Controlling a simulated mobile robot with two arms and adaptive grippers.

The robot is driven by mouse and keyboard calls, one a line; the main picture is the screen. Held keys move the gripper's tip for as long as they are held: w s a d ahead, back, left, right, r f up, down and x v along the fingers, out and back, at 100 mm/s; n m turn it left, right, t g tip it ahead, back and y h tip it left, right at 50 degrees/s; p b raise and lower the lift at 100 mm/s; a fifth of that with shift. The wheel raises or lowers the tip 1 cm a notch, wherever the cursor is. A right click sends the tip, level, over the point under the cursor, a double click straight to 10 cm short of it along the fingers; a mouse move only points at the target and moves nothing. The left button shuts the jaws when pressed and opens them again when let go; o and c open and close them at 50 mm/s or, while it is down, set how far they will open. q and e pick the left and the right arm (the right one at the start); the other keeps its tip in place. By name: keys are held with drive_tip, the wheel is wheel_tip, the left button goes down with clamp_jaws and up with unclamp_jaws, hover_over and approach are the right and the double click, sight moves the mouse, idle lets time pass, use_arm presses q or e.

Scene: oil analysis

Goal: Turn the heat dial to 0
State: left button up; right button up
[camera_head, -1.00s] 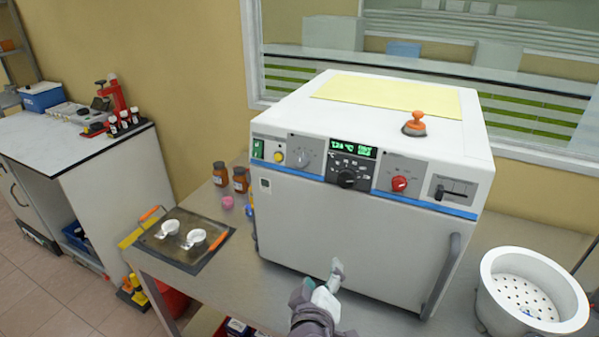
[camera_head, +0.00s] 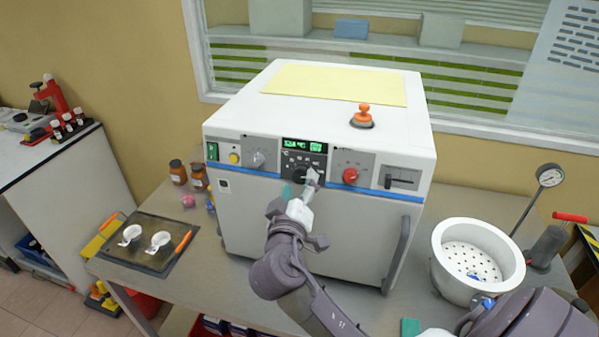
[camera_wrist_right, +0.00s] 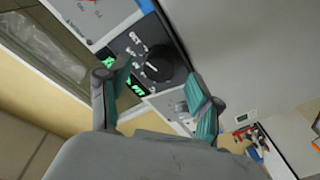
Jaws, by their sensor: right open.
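The white oven-like unit (camera_head: 310,225) stands on the bench with a control panel along its front top edge. The black heat dial (camera_head: 299,174) sits below a green lit display (camera_head: 304,146) and is partly covered by my right gripper (camera_head: 299,186). In the right wrist view the round black dial (camera_wrist_right: 157,65) shows a light pointer mark, with scale marks around it. My right gripper (camera_wrist_right: 157,74) is open and empty, its teal-padded fingers on either side of the dial in that view. I cannot tell whether they touch it. My left gripper is not in view.
A red knob (camera_head: 350,176), a grey knob (camera_head: 257,159) and a slider (camera_head: 402,178) are on the same panel. A vertical handle (camera_head: 397,255) is on the unit's right front. A white perforated bowl (camera_head: 447,275) stands right; a dark tray (camera_head: 132,257) lies left.

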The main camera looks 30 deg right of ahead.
drive_tip(key=shift+x, duration=0.95)
drive_tip(key=c, duration=1.1)
drive_tip(key=shift+c, duration=0.2)
drive_tip(key=shift+p, duration=0.3)
